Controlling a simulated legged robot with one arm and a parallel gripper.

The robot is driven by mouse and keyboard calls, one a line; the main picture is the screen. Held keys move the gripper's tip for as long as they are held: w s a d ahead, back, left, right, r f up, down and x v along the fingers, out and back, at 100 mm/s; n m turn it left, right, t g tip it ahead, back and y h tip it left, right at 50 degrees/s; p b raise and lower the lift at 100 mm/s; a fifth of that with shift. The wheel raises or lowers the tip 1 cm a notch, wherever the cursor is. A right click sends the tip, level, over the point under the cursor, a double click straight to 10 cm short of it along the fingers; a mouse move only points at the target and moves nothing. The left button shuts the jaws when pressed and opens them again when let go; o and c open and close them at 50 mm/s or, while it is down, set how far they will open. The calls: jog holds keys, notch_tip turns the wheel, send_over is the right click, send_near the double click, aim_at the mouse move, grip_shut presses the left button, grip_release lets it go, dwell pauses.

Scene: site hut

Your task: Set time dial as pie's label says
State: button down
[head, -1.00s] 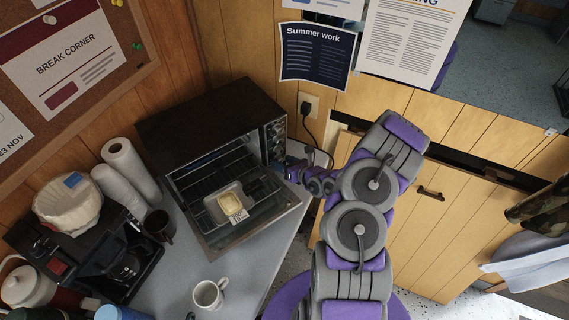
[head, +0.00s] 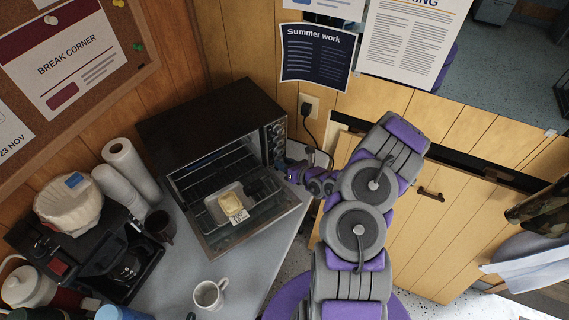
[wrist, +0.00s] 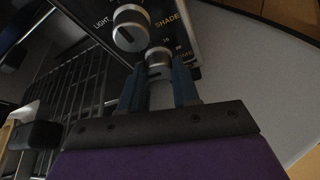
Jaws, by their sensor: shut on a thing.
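My gripper (wrist: 159,88) is closed around the time dial (wrist: 158,60), a round silver knob low on the toaster oven's control panel. The fingers sit on either side of it. In the head view my gripper (head: 291,172) reaches the lower part of the panel, and the dial is hidden there. The pie (head: 230,204) sits in a pale tray at the open oven front. Its white label (head: 240,217) bears dark marks too small to read surely.
The black toaster oven (head: 210,115) stands on the grey counter with its glass door (head: 270,212) lowered. The shade dial (wrist: 130,27) is just above the time dial. A white mug (head: 209,294) and a coffee maker (head: 95,250) are on the counter to the left.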

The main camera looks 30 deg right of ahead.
jog(key=shift+d, duration=0.1)
jog(key=m, duration=0.1)
jog(key=m+y, duration=0.1)
jog(key=shift+d+f+m+y+p, duration=0.15)
jog(key=shift+m+y+p, duration=0.15)
jog(key=shift+p, duration=0.05)
jog(key=m, duration=0.1)
jog(key=m+y, duration=0.1)
jog(key=m+t+y+b, duration=0.1)
jog(key=m, duration=0.1)
jog(key=shift+f, duration=0.25)
jog(key=m+b, duration=0.1)
jog(key=m, duration=0.1)
jog(key=m+t+y+b, duration=0.1)
jog(key=shift+d+f+m+y, duration=0.1)
jog(key=shift+f+m+y, duration=0.05)
jog(key=shift+m+y, duration=0.2)
jog(key=shift+m+t+y+b, duration=0.35)
jog(key=shift+m+t+b, duration=0.25)
jog(key=shift+m+b, duration=1)
jog(key=shift+m, duration=0.45)
jog(key=c, duration=0.8)
grip_release()
jog(key=shift+d, duration=0.15)
jog(key=shift+p, duration=0.3)
